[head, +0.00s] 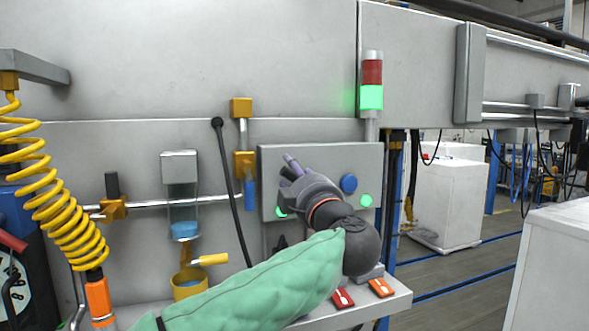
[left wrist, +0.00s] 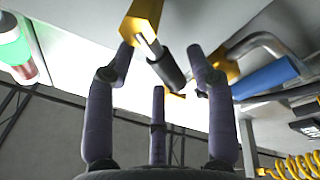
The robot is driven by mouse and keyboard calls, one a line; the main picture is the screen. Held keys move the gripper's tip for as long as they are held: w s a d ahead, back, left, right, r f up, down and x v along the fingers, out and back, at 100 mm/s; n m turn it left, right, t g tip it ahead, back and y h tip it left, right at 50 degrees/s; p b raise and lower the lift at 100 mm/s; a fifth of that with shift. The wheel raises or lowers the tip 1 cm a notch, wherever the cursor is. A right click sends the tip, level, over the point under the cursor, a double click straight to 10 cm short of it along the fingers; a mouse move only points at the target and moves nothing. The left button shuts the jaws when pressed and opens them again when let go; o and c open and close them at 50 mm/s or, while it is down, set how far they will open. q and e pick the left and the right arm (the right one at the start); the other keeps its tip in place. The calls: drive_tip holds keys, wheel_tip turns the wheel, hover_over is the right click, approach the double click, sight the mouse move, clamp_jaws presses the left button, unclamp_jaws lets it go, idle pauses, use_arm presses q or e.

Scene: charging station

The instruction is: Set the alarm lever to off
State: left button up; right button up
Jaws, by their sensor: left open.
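My left gripper (head: 288,166) is in front of the grey panel (head: 325,154), in the middle of the head view. In the left wrist view, its fingers (left wrist: 160,62) are spread and empty. A black-handled lever (left wrist: 167,65) on a gold block (left wrist: 142,18) shows between and beyond the fingertips; I cannot tell whether they touch it. My gripper hides part of the panel in the head view. No label shows which lever is the alarm lever. The signal tower (head: 372,72) has its green section lit above the panel's right end. My right gripper is not in view.
A blue-handled valve (head: 250,192) hangs left of the panel and shows in the left wrist view (left wrist: 265,78). The panel carries a blue knob (head: 349,183) and a green light (head: 366,201). A yellow coiled hose (head: 50,180) hangs at left. Red (head: 342,299) and orange (head: 381,288) blocks lie on the shelf.

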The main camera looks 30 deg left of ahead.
use_arm(q)
drive_tip(key=shift+w+a, duration=0.45)
drive_tip(key=shift+a, duration=0.1)
drive_tip(key=shift+s+d, duration=0.15)
clamp_jaws()
drive_tip(key=n+b, duration=0.2)
drive_tip(key=f+n+g+b, duration=0.1)
drive_tip(key=shift+s+a+f+n+y, duration=0.1)
drive_tip(key=shift+s+a+n+y, duration=0.1)
drive_tip(key=shift+s+n+y, duration=0.1)
drive_tip(key=n+b, duration=0.1)
drive_tip(key=n, duration=0.1)
drive_tip(key=f+n+g+b, duration=0.1)
drive_tip(key=n+b, duration=0.1)
drive_tip(key=shift+s+a+f+y, duration=0.1)
drive_tip(key=shift+a+f+y, duration=0.05)
drive_tip(key=shift+y, duration=0.25)
drive_tip(key=shift+f+n+g+b, duration=0.45)
drive_tip(key=shift+n+b, duration=0.25)
drive_tip(key=shift+n, duration=0.85)
drive_tip(key=shift+f+n+g+b, duration=0.4)
drive_tip(key=shift+n+b, duration=0.3)
drive_tip(key=shift+n, duration=0.8)
drive_tip(key=shift+f+n+g+b, duration=0.45)
drive_tip(key=shift+n+b, duration=0.25)
drive_tip(key=shift+n, duration=0.85)
